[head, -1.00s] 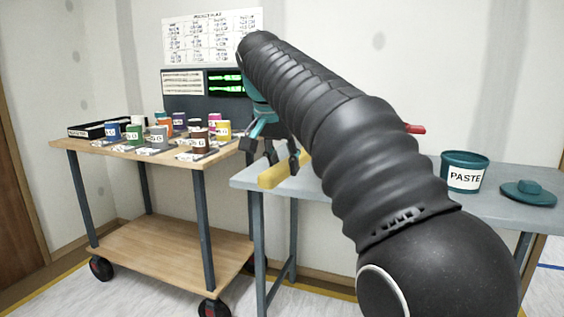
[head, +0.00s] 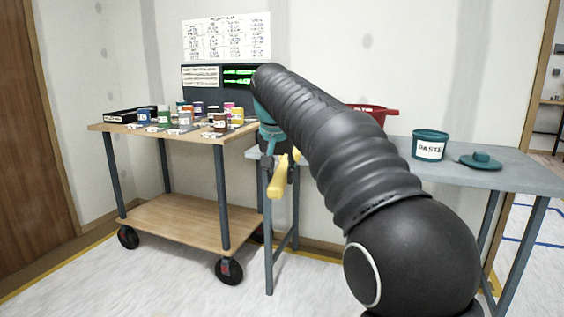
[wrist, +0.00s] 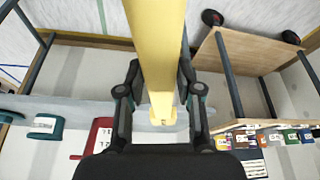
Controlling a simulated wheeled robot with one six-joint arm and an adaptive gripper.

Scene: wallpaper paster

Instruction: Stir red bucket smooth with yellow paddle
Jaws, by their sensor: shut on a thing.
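The yellow paddle (head: 279,178) is held in my gripper (wrist: 158,88), whose dark fingers close on it from both sides. In the head view it shows in front of the bench's left end, slanting downward. In the wrist view its yellow length (wrist: 155,40) runs from the top edge down between the fingers. The red bucket (head: 383,114) stands on the bench, right of my gripper and partly hidden behind my arm. Its red side also shows at lower left in the wrist view (wrist: 98,134). The bucket's contents are not visible.
The grey bench (head: 475,181) also carries a teal paste tub (head: 430,147) and a teal lid (head: 480,161). A wheeled wooden cart (head: 150,136) with several small paint pots stands left of the bench. Open floor lies in front of the cart.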

